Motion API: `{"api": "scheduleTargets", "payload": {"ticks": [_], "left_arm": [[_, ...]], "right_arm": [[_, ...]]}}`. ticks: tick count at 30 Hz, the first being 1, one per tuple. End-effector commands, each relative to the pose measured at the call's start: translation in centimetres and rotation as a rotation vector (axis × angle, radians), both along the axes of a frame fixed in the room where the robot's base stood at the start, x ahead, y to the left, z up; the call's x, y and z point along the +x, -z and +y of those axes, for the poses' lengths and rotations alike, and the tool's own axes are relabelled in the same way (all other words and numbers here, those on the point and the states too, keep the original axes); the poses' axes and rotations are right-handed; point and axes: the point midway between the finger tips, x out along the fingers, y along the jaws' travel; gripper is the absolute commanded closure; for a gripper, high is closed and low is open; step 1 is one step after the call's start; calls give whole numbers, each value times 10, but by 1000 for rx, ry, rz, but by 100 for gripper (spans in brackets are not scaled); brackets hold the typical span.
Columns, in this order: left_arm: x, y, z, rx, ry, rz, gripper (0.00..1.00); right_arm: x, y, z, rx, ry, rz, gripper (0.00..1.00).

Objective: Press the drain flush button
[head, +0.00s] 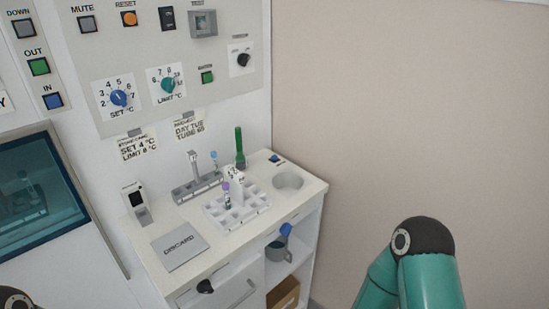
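A small blue button (275,158) sits on a dark plate at the back right of the white counter, just behind a round grey drain basin (288,181). Its label is too small to read. Nothing touches the button. Neither of my grippers is in view. Only a teal link and dark joint of my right arm show at the lower right, well apart from the counter, and a dark piece of my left arm shows at the bottom left corner.
A white tube rack (237,211), a grey stand (197,187), a green upright tube (239,147) and a DISCARD plate (180,246) occupy the counter (222,250). A grey mug (277,249) stands below. A wall panel (160,60) carries knobs and buttons. The right wall is bare.

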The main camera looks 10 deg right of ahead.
Motion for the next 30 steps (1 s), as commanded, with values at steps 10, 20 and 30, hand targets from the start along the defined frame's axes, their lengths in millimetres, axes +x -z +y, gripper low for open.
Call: {"api": "scheduleTargets", "payload": {"ticks": [10, 20, 30], "left_arm": [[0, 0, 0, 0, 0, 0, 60], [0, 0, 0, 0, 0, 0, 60], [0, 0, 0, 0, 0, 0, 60]], "right_arm": [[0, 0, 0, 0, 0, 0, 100], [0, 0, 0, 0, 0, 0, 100], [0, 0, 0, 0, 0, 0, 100]]}}
